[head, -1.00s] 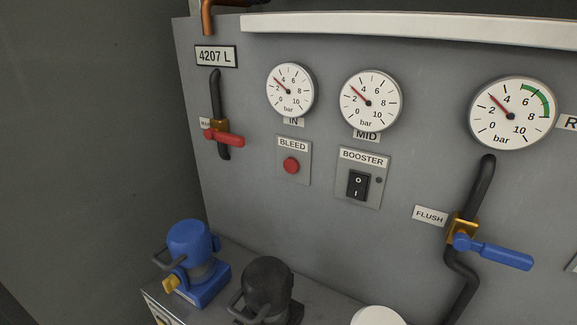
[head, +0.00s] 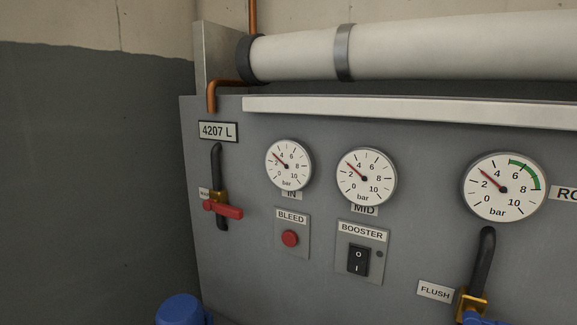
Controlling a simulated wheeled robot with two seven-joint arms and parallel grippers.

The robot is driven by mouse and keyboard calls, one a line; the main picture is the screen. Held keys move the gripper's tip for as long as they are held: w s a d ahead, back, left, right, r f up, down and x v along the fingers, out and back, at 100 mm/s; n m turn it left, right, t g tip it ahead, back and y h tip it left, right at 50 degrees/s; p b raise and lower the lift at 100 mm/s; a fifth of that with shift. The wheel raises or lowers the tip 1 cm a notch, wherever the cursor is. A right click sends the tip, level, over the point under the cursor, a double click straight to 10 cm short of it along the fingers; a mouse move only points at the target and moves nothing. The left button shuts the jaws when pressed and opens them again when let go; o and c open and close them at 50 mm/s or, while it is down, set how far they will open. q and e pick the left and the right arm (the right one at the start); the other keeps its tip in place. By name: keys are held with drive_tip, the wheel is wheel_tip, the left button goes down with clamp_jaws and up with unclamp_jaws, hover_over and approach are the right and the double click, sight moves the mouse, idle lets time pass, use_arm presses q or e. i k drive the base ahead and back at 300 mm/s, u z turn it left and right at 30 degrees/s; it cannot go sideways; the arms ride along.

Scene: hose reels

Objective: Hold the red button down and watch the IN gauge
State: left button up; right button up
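The red button (head: 290,239) sits on a small grey plate labelled BLEED, on the upright grey panel. Nothing touches it. The IN gauge (head: 288,165) is above it, a white round dial marked in bar. Its red needle points up and left, between 2 and 4, at about 3. Neither of my grippers shows in the head view.
The MID gauge (head: 366,177) and a larger gauge (head: 504,187) with a green arc are to the right. The BOOSTER switch (head: 358,261) is beside the button. A red-handled valve (head: 222,209) is at left, a blue-handled FLUSH valve (head: 474,306) at lower right. A white pipe (head: 420,50) runs above.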

sight(290, 237)
drive_tip(key=u, duration=0.15)
drive_tip(key=k, duration=1.2)
drive_tip(key=z, duration=0.95)
drive_tip(key=i, duration=0.5)
